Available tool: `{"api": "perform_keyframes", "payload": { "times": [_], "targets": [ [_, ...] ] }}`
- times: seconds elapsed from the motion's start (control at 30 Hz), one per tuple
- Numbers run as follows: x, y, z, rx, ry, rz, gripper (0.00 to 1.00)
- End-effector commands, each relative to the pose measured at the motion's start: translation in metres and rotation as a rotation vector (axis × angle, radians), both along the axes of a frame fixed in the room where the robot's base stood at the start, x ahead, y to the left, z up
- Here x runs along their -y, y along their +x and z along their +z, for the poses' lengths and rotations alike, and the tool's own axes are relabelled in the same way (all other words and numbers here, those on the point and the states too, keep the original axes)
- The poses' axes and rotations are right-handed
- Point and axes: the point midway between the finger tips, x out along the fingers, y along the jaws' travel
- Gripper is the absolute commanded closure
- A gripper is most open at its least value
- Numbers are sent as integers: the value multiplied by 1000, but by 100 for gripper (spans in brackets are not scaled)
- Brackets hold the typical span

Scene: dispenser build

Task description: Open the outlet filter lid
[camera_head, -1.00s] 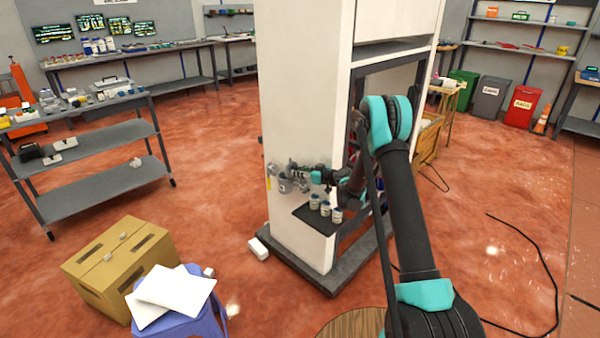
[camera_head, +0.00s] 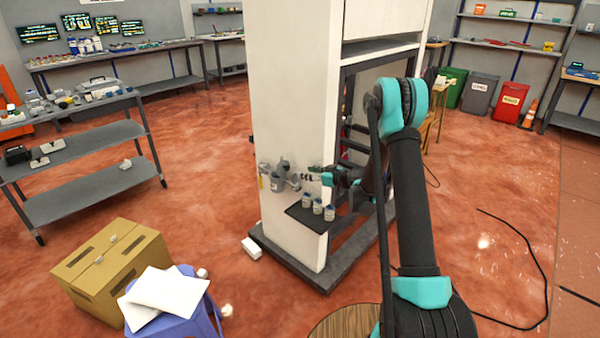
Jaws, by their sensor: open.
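The outlet filter (camera_head: 279,178) is a small grey fitting on the lower part of the white dispenser's (camera_head: 290,120) left face. I cannot make out its lid clearly at this size. My gripper (camera_head: 309,177) is to the right of the filter, at about its height, pointing left toward it. It is open, with a small visible gap to the filter body. The fingers are small in the picture, and whether they touch any part of the filter cannot be told. My arm comes in from the right, past the dispenser's corner.
A dark shelf (camera_head: 313,215) with several small jars (camera_head: 318,206) juts out just below my gripper. A cardboard box (camera_head: 110,265) and a blue stool (camera_head: 190,315) with white sheets stand at the lower left. A grey shelf cart (camera_head: 90,190) is at the left.

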Motion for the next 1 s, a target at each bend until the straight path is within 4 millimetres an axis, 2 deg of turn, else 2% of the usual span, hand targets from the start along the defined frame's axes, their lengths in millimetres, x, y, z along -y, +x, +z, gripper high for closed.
{"api": "perform_keyframes", "payload": {
  "times": [0.17,0.57,0.8,1.0],
  "targets": [
    [13,-9,4,1,1,-1,56],
    [15,-12,6,-1,-3,0,56],
    [31,-23,33,-51,-69,1,56],
    [37,-29,44,-82,-107,0,56]
  ]
}}
